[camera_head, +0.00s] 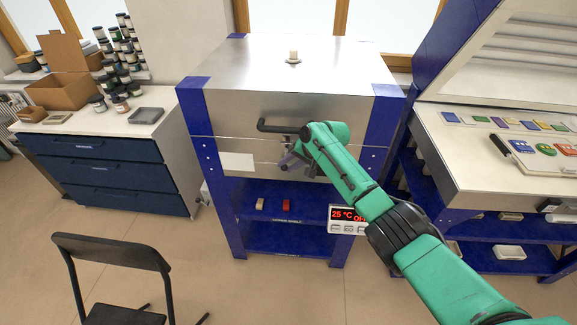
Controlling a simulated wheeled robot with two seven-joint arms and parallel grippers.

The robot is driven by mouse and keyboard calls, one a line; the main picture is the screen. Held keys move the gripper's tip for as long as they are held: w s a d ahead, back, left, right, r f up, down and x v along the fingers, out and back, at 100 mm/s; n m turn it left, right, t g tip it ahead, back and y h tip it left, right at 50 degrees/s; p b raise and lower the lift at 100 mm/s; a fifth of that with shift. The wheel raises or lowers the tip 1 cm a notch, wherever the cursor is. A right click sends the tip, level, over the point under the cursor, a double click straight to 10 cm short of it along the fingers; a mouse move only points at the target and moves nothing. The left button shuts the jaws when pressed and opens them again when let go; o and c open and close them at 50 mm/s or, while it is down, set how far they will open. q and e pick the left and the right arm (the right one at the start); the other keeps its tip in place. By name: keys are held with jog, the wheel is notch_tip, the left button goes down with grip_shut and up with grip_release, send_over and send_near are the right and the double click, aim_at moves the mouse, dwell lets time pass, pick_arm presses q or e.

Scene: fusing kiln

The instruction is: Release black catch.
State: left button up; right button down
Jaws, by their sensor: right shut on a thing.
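The kiln (225,110) is a steel box with blue corner posts, and its lid is down. A black bar handle (266,127) sits on its front, partly covered by my right arm. My right gripper (291,163) is at the kiln front, just below the handle near the lid seam. It is shut on what appears to be the black catch, which is mostly hidden behind the fingers and wrist. My left gripper is not in view.
A controller display (347,214) reading 25 °C hangs at the kiln's lower right. A shelf (260,236) lies under the kiln. A black chair (110,252) stands at front left. A worktable with coloured glass pieces (546,149) stands right, and a drawer cabinet (100,150) left.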

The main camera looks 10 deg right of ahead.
jog(key=shift+f, duration=0.1)
jog(key=c, duration=0.6)
grip_release()
jog(key=shift+a, duration=0.1)
jog(key=shift+r, duration=0.25)
jog(key=v, duration=1.4)
jog(key=shift+b, duration=0.3)
